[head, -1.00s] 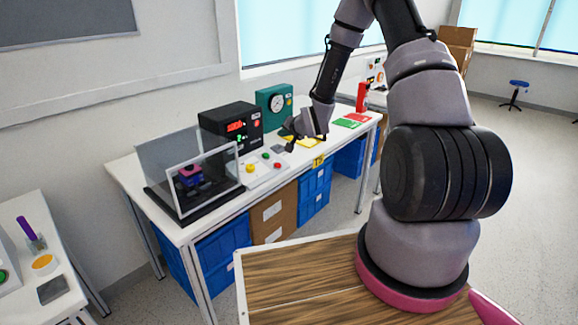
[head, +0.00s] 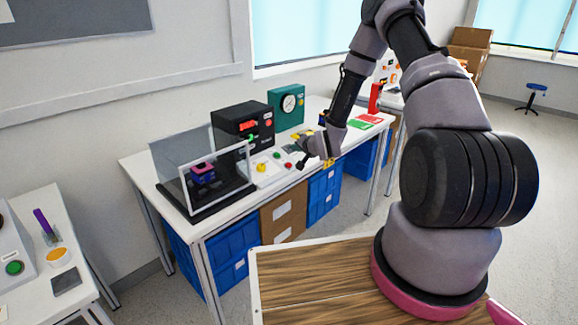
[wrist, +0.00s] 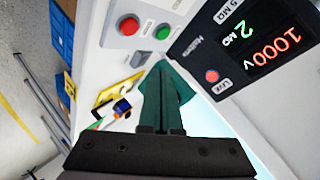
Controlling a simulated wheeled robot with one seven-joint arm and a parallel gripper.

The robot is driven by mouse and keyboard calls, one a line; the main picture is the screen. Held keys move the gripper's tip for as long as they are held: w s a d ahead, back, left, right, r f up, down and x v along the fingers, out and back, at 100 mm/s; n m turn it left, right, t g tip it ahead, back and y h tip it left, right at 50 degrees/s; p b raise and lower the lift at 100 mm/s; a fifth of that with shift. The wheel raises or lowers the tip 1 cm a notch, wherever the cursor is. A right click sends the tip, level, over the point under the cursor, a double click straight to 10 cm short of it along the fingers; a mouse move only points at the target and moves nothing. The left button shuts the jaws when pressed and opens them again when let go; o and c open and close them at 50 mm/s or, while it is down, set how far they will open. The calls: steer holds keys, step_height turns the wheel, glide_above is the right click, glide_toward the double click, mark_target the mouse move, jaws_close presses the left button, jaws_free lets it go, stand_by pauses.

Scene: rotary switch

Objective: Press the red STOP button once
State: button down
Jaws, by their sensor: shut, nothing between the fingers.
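The red button (wrist: 129,26) sits beside a green button (wrist: 166,31) on a pale panel in the wrist view. Its label is too small to read. In the head view the red button (head: 289,167) is at the right of the white control panel (head: 270,178), which also has a yellow and a green button. My gripper (head: 299,165) is over the right end of this panel, close to the red button. In the wrist view my gripper (wrist: 160,68) is shut and empty, its tips apart from both buttons.
A black meter (head: 243,128) with a lit display stands behind the panel. A teal gauge box (head: 288,104) is to its right. A clear-walled enclosure (head: 215,180) stands at left. A yellow item (wrist: 115,97) lies near my fingers. Blue bins (head: 215,250) are under the table.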

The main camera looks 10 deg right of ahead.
steer(key=shift+w+a+f, duration=0.2)
steer(key=shift+w+f, duration=0.05)
steer(key=shift+f, duration=0.7)
steer(key=shift+w+a+f, duration=0.15)
steer(key=shift+w+f, duration=0.1)
steer(key=shift+f, duration=0.65)
steer(key=shift+w+a+f, duration=0.2)
steer(key=shift+w+f, duration=0.05)
steer(key=shift+f, duration=0.7)
steer(key=shift+f, duration=0.15)
steer(key=shift+a+f, duration=0.1)
steer(key=shift+f, duration=0.15)
steer(key=shift+w+f, duration=0.2)
steer(key=shift+f, duration=0.2)
stand_by(0.6)
steer(key=shift+r, duration=0.1)
steer(key=shift+s+r, duration=0.25)
steer(key=shift+r, duration=0.45)
steer(key=shift+s+d+r, duration=0.2)
steer(key=shift+r, duration=0.6)
steer(key=shift+s+d+r, duration=0.15)
steer(key=shift+s+r, duration=0.1)
steer(key=shift+r, duration=0.5)
steer(key=shift+s+d+r, duration=0.2)
steer(key=shift+r, duration=0.6)
